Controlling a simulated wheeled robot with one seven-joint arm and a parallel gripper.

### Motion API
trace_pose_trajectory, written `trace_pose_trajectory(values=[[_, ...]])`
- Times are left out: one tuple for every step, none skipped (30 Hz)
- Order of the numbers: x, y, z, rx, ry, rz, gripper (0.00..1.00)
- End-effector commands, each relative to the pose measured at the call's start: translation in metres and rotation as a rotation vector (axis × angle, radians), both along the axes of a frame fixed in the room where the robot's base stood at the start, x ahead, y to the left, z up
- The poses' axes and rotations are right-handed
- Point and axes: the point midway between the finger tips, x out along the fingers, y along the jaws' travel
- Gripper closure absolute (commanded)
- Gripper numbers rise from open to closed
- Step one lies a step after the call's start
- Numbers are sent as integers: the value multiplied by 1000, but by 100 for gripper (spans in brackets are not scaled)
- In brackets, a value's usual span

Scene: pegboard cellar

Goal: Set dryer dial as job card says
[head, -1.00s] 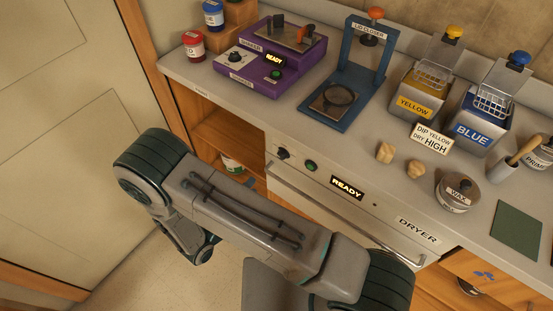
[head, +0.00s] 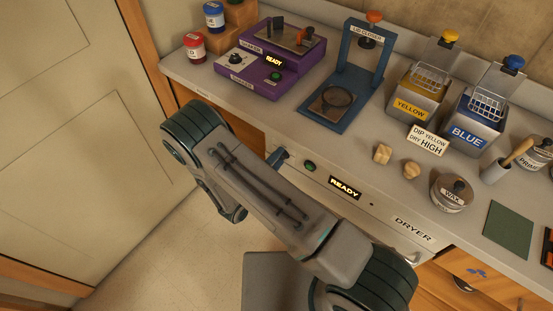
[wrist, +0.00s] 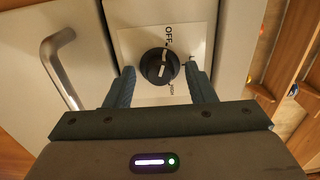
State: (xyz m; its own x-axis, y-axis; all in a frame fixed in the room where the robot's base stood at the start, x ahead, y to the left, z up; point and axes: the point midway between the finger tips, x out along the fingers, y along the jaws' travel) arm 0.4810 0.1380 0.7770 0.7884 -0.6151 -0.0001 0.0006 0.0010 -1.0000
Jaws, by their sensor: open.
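The job card (head: 428,140) reads "DIP YELLOW DRY HIGH" and stands on the counter. The dryer (head: 385,222) is under the counter, its display (head: 345,188) reading "READY". In the wrist view the black dryer dial (wrist: 152,72) sits on a white plate, with "OFF" above it and smaller marks at right and lower right. Its white line runs nearly upright, upper end toward "OFF". My gripper (wrist: 160,71) is open, one finger on each side of the dial, with small gaps visible. In the head view my gripper (head: 277,157) hides the dial.
A green button (head: 310,167) is right of the dial. A metal handle (wrist: 58,65) is at left in the wrist view.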

Motion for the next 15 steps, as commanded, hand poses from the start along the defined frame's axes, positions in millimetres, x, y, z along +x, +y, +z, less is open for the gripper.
trace_pose_trajectory(values=[[0,0,0,0,0,0,50],[0,0,0,0,0,0,50],[0,0,0,0,0,0,50],[0,0,0,0,0,0,50],[0,0,0,0,0,0,50],[0,0,0,0,0,0,59],[0,0,0,0,0,0,67],[0,0,0,0,0,0,75],[0,0,0,0,0,0,86],[0,0,0,0,0,0,95],[0,0,0,0,0,0,95],[0,0,0,0,0,0,95],[0,0,0,0,0,0,95],[0,0,0,1,-1,0,95],[0,0,0,2,-1,0,95]])
